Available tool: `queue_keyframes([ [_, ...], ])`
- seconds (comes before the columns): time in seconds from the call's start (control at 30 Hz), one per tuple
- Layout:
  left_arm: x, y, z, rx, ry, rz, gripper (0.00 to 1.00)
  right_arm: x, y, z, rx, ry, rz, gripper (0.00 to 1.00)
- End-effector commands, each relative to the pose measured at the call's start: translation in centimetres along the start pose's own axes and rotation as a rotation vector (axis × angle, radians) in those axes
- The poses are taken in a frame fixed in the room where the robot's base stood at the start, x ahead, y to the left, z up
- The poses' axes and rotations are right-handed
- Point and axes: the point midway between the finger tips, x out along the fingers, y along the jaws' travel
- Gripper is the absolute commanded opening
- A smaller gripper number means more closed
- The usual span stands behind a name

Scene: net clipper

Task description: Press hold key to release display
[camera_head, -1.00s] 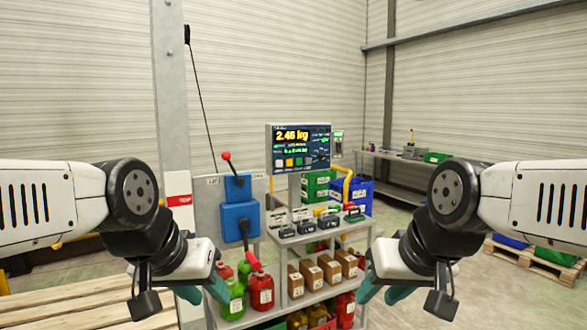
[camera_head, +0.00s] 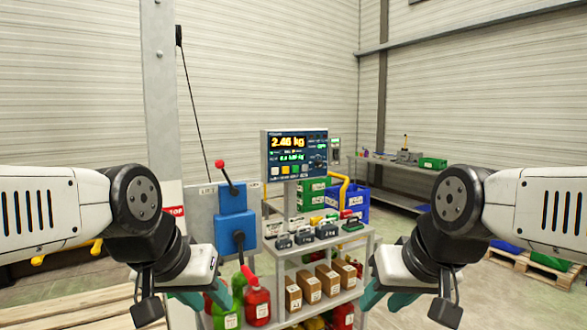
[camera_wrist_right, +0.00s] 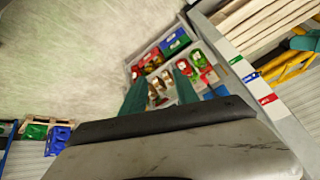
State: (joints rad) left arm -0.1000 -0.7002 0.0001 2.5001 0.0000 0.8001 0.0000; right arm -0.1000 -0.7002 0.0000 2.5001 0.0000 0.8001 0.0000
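The display panel (camera_head: 294,156) stands on a post above the shelf rack, showing 2.46 kg in yellow digits. A row of small coloured keys (camera_head: 285,170) sits along its lower left, with a dark knob at its right. The key labels are too small to read, so I cannot tell which is the hold key. My left gripper (camera_head: 200,296) is low and left of the panel, its teal fingers apart and empty. My right gripper (camera_head: 380,294) is low and right of it. In the right wrist view its fingers (camera_wrist_right: 161,90) are spread with nothing between them. Neither touches the panel.
Below the panel, the rack (camera_head: 325,244) holds weights, brown boxes and red and green bottles. A blue lever box (camera_head: 236,215) with a red-knobbed lever stands left of the panel. Blue and green crates (camera_head: 354,200) stand behind. A wooden pallet (camera_head: 95,308) lies at the lower left.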

Motion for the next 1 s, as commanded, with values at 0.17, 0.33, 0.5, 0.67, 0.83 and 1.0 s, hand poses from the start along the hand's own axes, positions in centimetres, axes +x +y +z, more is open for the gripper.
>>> queue_keyframes([
  [0.17, 0.01, 0.0, 0.0, 0.0, 0.0, 0.0, 0.36, 0.01, 0.0, 0.0, 0.0, 0.0, 0.0, 0.21],
  [0.33, 0.01, 0.0, 0.0, 0.0, 0.0, 0.0, 0.36, 0.01, 0.0, 0.0, 0.0, 0.0, 0.0, 0.0],
  [0.5, 0.01, 0.0, 0.0, 0.0, 0.0, 0.0, 0.36, 0.01, 0.0, 0.0, 0.0, 0.0, 0.0, 0.0],
  [0.67, 0.01, 0.0, 0.0, 0.0, 0.0, 0.0, 0.36, 0.01, 0.0, 0.0, 0.0, 0.0, 0.0, 0.0],
  [0.83, 0.01, 0.0, 0.0, 0.0, 0.0, 0.0, 0.36, 0.01, 0.0, 0.0, 0.0, 0.0, 0.0, 0.0],
  [1.0, 0.01, 0.0, 0.0, 0.0, 0.0, 0.0, 0.36, 0.01, 0.0, 0.0, 0.0, 0.0, 0.0, 0.0],
])
